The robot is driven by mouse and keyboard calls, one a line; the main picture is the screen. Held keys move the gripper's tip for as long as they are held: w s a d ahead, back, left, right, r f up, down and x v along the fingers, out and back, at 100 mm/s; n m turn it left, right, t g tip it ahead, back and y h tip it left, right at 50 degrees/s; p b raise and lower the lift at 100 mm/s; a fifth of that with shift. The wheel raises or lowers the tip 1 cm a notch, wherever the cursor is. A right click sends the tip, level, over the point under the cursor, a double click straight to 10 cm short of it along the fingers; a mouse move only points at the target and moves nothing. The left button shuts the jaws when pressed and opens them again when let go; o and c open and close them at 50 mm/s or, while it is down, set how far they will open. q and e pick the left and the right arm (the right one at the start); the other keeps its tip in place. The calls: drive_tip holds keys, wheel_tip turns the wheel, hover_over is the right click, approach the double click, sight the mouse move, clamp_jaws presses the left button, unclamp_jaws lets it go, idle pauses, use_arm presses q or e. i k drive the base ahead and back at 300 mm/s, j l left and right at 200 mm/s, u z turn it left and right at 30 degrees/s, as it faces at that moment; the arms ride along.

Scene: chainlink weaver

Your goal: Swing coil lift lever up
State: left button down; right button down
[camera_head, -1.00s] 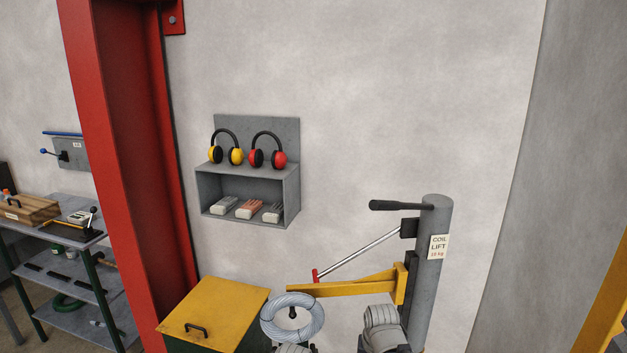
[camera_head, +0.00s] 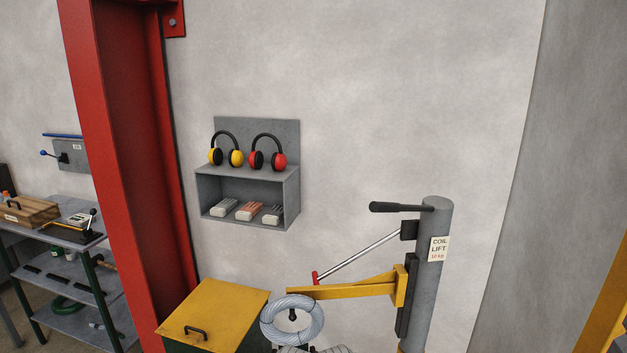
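The coil lift post (camera_head: 426,290) is a grey column on the right with a "COIL LIFT" sign (camera_head: 439,249). A silver lever rod (camera_head: 358,256) slants down and left from a black bracket to a red grip (camera_head: 315,278) at its low end. A black handle (camera_head: 395,207) sticks out level to the left from the post's top. A yellow arm (camera_head: 345,288) reaches left below the rod. A grey wire coil (camera_head: 281,334) is beside its left end. Neither gripper shows clearly. A grey part at the bottom edge is cut off and cannot be identified.
A yellow-lidded box (camera_head: 228,308) stands left of the coil. A wall shelf (camera_head: 290,195) holds ear defenders and small packs. A red steel column (camera_head: 125,180) rises on the left, with a workbench (camera_head: 68,222) beyond it. The wall above the lever is clear.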

sight(316, 278)
drive_tip(key=j+z, duration=0.25)
drive_tip(key=j, duration=0.45)
drive_tip(key=j+z, duration=0.3)
drive_tip(key=j, duration=0.45)
drive_tip(key=i, duration=0.05)
